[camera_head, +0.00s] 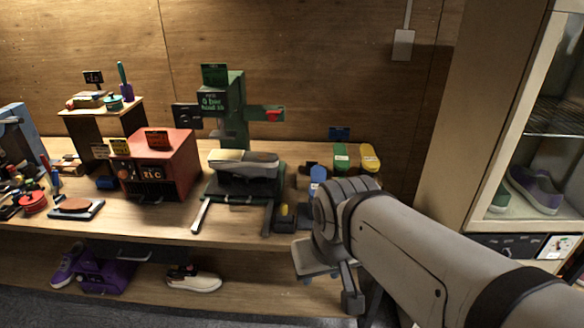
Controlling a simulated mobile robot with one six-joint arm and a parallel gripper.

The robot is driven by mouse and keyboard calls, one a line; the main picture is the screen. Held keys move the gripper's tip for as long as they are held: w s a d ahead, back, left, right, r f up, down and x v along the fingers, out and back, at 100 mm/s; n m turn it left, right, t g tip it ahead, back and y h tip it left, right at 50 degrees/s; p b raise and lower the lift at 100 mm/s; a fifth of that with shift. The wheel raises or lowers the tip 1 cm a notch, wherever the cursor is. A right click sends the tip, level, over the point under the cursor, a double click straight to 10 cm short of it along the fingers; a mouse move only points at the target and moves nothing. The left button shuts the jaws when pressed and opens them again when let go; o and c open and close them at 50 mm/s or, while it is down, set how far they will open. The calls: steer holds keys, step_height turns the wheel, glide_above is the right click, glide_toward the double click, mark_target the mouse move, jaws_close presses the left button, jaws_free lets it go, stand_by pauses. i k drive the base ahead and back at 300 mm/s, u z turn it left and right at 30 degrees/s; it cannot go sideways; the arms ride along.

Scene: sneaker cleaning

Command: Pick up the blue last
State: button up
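The blue last (318,180) stands near the right end of the workbench. A green last (341,157) and a yellow last (369,158) stand behind it to the right. My gripper (330,285) hangs at the bench's front edge, nearer the camera and lower in the picture than the blue last. It is apart from the blue last, and no object shows in it. My wrist covers the bench just right of the blue last. The finger gap is not clear from this angle.
A grey clamp-like fixture (245,170) and a green machine (228,118) stand left of the lasts. A small dark block with a yellow top (285,215) sits close in front. A red box (160,165) is further left. A shoe cabinet (500,130) stands at right.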

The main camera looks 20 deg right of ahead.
mark_target(319, 174)
steer(key=i, duration=0.85)
steer(key=z, duration=0.05)
